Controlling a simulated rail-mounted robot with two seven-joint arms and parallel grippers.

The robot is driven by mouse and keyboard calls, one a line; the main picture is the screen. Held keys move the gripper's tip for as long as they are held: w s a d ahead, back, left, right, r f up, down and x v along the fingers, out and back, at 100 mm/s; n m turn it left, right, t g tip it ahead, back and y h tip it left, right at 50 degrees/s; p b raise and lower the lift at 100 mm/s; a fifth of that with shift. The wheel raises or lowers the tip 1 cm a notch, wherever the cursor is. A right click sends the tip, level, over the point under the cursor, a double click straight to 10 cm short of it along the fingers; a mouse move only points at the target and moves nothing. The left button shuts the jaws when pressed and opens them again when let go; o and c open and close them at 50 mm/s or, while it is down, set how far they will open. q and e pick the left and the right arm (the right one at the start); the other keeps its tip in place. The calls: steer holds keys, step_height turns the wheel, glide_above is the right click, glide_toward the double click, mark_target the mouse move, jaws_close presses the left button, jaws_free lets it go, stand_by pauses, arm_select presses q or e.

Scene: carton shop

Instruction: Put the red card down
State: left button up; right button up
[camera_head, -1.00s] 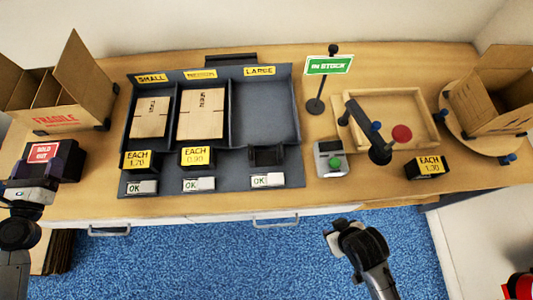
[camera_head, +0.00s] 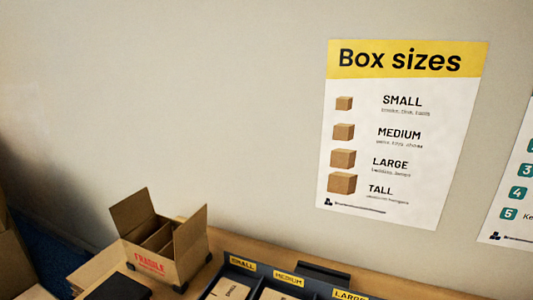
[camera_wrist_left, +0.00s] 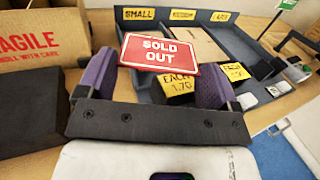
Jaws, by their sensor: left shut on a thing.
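The red card (camera_wrist_left: 160,54), lettered SOLD OUT, shows upright in the left wrist view. I cannot tell whether the card touches the sign or the table. The card does not show in the head view. My right gripper is in neither current view.
A grey tray (camera_wrist_left: 225,45) with SMALL, MEDIUM and LARGE labels lies beyond the card. An open FRAGILE carton (camera_head: 150,258) stands left of it. A black block (camera_wrist_left: 35,122) is at the left. A Box sizes poster (camera_head: 402,135) hangs on the wall.

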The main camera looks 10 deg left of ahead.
arm_select(q)
steer(key=s+d+r+m+g+h, duration=0.2)
steer(key=s+d+r+h, duration=0.15)
steer(key=d, duration=0.65)
steer(key=s+d+r+m+g+h, duration=0.2)
steer(key=d+r+m+g, duration=0.15)
steer(key=d, duration=0.75)
step_height(320, 180, up, 28)
steer(key=n+p, duration=0.1)
steer(key=p, duration=3.3)
steer(key=shift+w+a+r+t, duration=0.2)
steer(key=shift+w+r+t, duration=0.05)
steer(key=shift+t, duration=0.2)
steer(key=shift+f+y, duration=0.1)
steer(key=shift+y, duration=0.15)
